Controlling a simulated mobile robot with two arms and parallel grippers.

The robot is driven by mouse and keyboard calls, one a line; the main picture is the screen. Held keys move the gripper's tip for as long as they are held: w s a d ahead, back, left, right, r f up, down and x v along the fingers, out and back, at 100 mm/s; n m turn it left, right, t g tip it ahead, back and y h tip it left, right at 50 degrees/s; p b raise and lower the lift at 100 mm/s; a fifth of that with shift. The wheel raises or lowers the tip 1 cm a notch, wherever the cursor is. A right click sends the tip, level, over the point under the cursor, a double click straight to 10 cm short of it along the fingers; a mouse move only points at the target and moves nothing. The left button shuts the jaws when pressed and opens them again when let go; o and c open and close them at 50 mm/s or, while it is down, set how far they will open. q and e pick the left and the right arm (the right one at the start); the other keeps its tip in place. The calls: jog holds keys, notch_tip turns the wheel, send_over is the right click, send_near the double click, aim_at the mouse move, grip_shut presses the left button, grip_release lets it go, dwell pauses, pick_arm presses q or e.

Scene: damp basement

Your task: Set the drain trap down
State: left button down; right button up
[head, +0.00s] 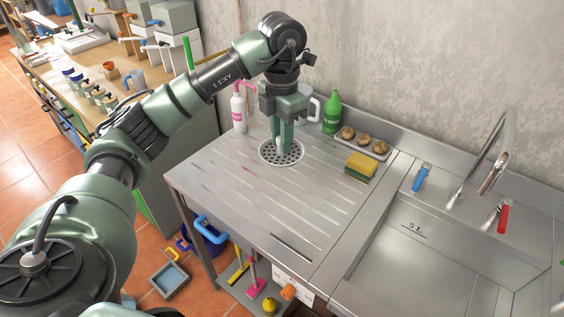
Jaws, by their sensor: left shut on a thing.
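The drain trap (268,155) is a round, perforated grey metal disc at the upper middle of the ribbed steel drainboard (230,190). My left gripper (284,148) reaches down from above, its green fingers shut on the drain trap near its middle. The fingers hide part of the disc. The disc looks level and at or just above the drainboard; I cannot tell whether it touches. My right gripper is not in view.
Behind the gripper stand a pink-topped spray bottle (239,112), a white jug (305,108) and a green bottle (332,113). A tray (383,156) of brown lumps and a yellow-green sponge (360,167) lie right. The front drainboard is clear; the sink basin (420,260) is right.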

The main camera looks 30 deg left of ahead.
aim_at(279, 153)
pick_arm(q)
jog(key=shift+a+f+n, duration=0.1)
jog(key=shift+a+n, duration=0.25)
jog(key=shift+n, duration=0.05)
jog(key=f, duration=0.5)
jog(key=shift+s+d+f+b, duration=0.15)
jog(key=shift+s+f+b, duration=0.15)
jog(key=shift+f+b, duration=0.1)
notch_tip(279, 153, down, 9)
jog(key=shift+w+p, duration=0.15)
jog(key=shift+p, duration=1.05)
notch_tip(279, 153, down, 3)
jog(key=shift+f+p, duration=0.2)
jog(key=shift+p, duration=0.3)
jog(key=shift+f, duration=0.55)
jog(key=c, duration=1.3)
grip_release()
jog(key=shift+f, duration=0.1)
jog(key=shift+o, duration=0.2)
